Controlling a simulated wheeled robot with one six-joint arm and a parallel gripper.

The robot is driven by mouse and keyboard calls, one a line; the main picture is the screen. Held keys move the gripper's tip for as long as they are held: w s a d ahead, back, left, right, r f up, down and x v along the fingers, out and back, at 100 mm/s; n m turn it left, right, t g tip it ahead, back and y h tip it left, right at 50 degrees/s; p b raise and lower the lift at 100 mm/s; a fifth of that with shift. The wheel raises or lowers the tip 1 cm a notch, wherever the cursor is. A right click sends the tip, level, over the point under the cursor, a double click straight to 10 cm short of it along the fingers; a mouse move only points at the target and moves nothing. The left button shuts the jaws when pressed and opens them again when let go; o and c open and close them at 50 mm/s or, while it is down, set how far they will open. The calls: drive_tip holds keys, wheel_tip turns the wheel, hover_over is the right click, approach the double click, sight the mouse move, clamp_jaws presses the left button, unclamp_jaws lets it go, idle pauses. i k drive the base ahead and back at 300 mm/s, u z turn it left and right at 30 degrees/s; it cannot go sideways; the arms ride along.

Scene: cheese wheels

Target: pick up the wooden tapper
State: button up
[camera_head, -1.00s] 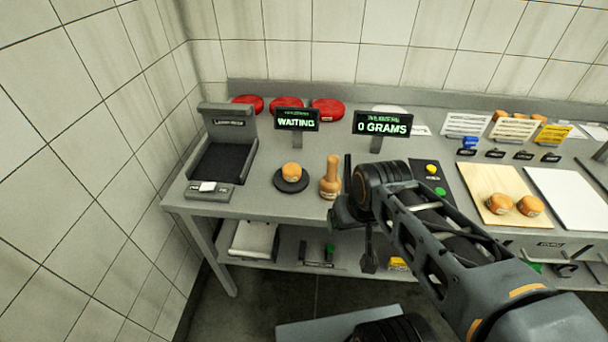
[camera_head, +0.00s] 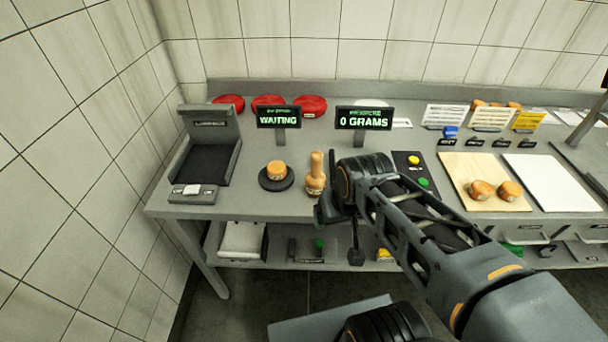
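The wooden tapper (camera_head: 316,172) stands upright on the grey bench, with a narrow handle at the top and a wider base. It is just right of the round dark pad that holds a small orange cheese wheel. My gripper (camera_head: 325,190) is just right of the tapper, at the bench's front edge. Its dark fingers are small and seen partly edge-on, and the wrist hides part of them. I cannot tell how far apart the fingers are, or whether they touch the tapper. The tapper looks free of the gripper.
The dark pad (camera_head: 268,184) bears a cheese wheel (camera_head: 277,170). Signs reading WAITING (camera_head: 279,117) and 0 GRAMS (camera_head: 364,118) stand behind. A label machine (camera_head: 208,145) is left. A button panel (camera_head: 413,172) and wooden board (camera_head: 465,163) are right. Red wheels (camera_head: 268,104) line the back.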

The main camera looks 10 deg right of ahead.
sight(314, 180)
drive_tip(key=u, duration=3.65)
drive_tip(key=k, duration=0.6)
drive_tip(key=z, duration=1.15)
